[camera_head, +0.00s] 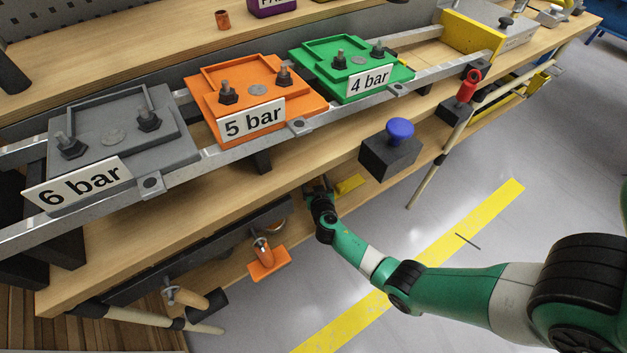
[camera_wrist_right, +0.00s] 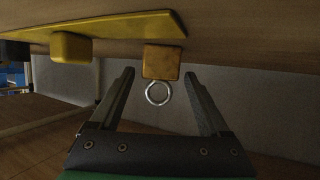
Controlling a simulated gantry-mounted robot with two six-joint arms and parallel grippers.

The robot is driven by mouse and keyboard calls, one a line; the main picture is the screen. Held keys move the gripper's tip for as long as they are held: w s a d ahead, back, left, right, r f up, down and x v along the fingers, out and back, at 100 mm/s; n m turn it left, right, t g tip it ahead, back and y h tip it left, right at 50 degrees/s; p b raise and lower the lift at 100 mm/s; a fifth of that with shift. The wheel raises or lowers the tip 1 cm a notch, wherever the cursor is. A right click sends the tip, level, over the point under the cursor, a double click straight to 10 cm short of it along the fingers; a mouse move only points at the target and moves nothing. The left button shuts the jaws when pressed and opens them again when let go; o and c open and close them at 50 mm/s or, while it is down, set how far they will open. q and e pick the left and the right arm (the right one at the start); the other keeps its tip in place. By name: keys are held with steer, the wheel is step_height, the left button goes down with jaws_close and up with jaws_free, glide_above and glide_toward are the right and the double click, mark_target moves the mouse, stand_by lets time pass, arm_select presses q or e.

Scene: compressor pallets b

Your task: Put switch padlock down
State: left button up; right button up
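The padlock, a small brass-yellow block (camera_wrist_right: 162,62) with a silver ring shackle (camera_wrist_right: 158,94), shows in the right wrist view. It is against the wooden surface at the top of that view, beside a yellow plate (camera_wrist_right: 110,35). My right gripper (camera_wrist_right: 158,76) is open; its two fingers stand apart on either side of the padlock, with visible gaps and no clear contact. In the head view my right gripper (camera_head: 318,187) is at the bench's lower front, where the padlock cannot be made out. My left gripper is not in view.
A yellow piece (camera_head: 350,184) is right beside the gripper. A black box with a blue knob (camera_head: 400,130) is up to the right. An orange-plated handle (camera_head: 264,252) is lower left. Grey, orange (camera_head: 257,90) and green pallets line the rail above. Open floor lies at right.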

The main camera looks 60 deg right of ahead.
jaws_close()
